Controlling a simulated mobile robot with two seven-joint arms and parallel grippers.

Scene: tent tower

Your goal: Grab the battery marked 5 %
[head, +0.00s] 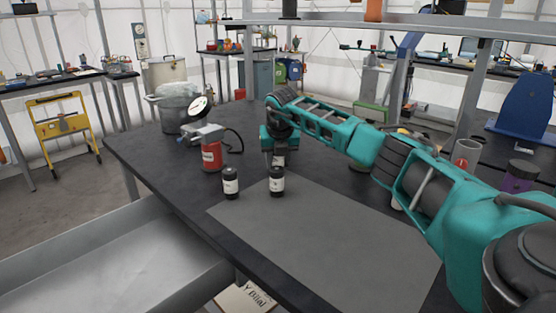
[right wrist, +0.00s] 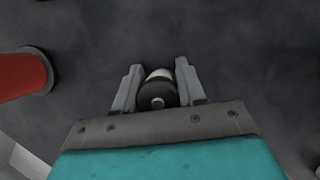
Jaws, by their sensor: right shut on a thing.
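A second similar battery (head: 231,184) stands upright to the left. The markings on the labels are too small to read. My left gripper is not in view.
A pot (head: 178,110) stands farther back. A grey mat (head: 320,245) lies clear in front on the dark table (head: 150,160).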

